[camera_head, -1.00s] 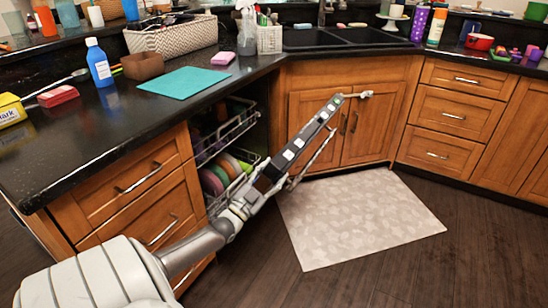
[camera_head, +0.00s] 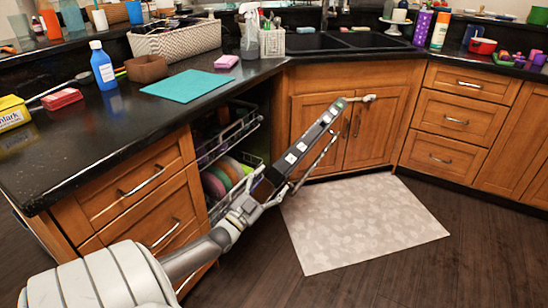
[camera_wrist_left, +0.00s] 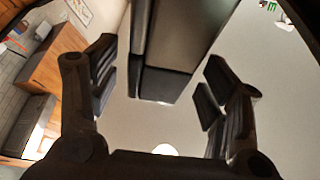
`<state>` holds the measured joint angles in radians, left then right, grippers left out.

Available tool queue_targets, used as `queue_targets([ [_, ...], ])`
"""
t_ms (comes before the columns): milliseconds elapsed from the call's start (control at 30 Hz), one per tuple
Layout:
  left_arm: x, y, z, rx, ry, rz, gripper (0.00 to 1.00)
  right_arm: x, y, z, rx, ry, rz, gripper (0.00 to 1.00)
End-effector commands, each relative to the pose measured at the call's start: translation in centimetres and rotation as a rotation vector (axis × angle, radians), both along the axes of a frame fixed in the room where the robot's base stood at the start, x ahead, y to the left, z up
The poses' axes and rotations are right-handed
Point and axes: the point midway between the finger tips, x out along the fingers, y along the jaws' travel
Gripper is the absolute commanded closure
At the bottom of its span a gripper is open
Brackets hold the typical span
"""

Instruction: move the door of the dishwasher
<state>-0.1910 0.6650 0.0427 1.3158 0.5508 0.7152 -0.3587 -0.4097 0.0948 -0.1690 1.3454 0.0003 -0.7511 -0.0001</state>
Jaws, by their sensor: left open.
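The dishwasher (camera_head: 215,160) under the counter at left is open at the front. Its door stands partly open; I see mainly its long dark top edge (camera_head: 318,133) with white squares, apart from the counter front. My left gripper (camera_head: 264,190) is at the door's near end. In the left wrist view, the gripper's dark fingers (camera_wrist_left: 158,95) are spread on either side of a dark block (camera_wrist_left: 165,80), which looks like the door's end. I cannot tell whether they touch it. My right gripper is not in view.
Racks with colored plates (camera_head: 222,178) sit inside the dishwasher. Wooden drawers (camera_head: 140,190) are at left and the sink cabinet (camera_head: 375,130) is beyond the door. A pale mat (camera_head: 365,225) lies on clear floor at right.

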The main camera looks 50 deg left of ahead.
Motion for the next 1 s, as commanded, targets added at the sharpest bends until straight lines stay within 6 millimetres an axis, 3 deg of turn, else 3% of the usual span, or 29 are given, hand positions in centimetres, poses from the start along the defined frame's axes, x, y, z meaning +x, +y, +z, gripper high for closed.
queue_targets([
  [300, -5.9, -0.5, -2.2, -0.002, 0.004, 0.001, 0.29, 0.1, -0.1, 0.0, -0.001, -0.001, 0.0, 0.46],
  [500, -8.4, -0.7, -3.1, -0.001, 0.003, 0.001, 0.29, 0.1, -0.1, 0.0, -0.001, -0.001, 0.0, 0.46],
  [1000, -9.2, -0.8, -3.3, 0.0, -0.001, 0.001, 0.29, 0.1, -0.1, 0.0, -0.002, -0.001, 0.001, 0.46],
])
